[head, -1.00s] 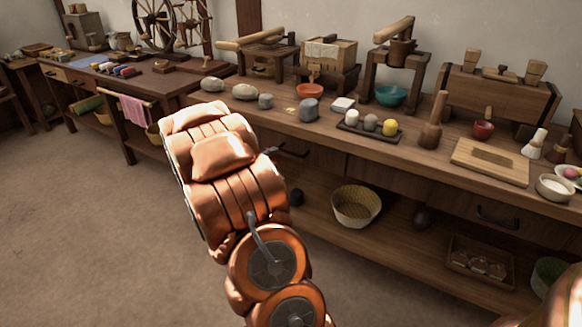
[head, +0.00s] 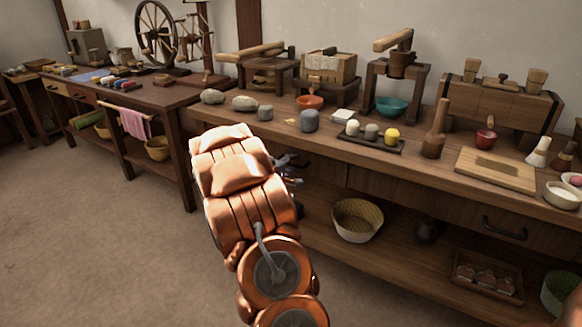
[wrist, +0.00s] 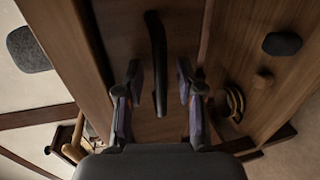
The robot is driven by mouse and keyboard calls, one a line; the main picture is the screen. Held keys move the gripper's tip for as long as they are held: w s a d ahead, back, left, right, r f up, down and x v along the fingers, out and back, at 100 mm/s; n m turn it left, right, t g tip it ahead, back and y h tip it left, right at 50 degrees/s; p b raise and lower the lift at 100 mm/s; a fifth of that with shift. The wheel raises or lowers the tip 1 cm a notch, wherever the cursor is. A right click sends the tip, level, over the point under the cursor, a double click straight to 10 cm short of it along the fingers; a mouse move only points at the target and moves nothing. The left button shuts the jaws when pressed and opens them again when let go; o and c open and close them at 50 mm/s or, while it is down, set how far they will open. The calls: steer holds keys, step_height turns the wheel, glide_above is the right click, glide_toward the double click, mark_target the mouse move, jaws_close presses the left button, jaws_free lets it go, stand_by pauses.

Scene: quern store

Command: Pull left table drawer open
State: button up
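The left drawer (wrist: 125,35) of the long table is a plain brown wooden front that looks closed. Its dark bar handle (wrist: 157,60) runs lengthwise in the wrist view. My gripper (wrist: 158,80) is open, with one finger on each side of the handle and a gap visible on both sides. In the head view my gripper (head: 289,170) is a small dark shape at the table front, mostly hidden behind my copper-coloured arm. The left drawer's handle is hidden there.
The long table (head: 340,160) carries several bowls, stones and wooden tools. A right drawer handle (head: 505,229) shows farther along. A woven basket (head: 357,220) and a wooden tray (head: 486,280) sit on its lower shelf. Open floor (head: 110,240) lies to the left.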

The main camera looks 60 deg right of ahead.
steer(key=shift+c, duration=0.2)
jaws_close()
stand_by(0.6)
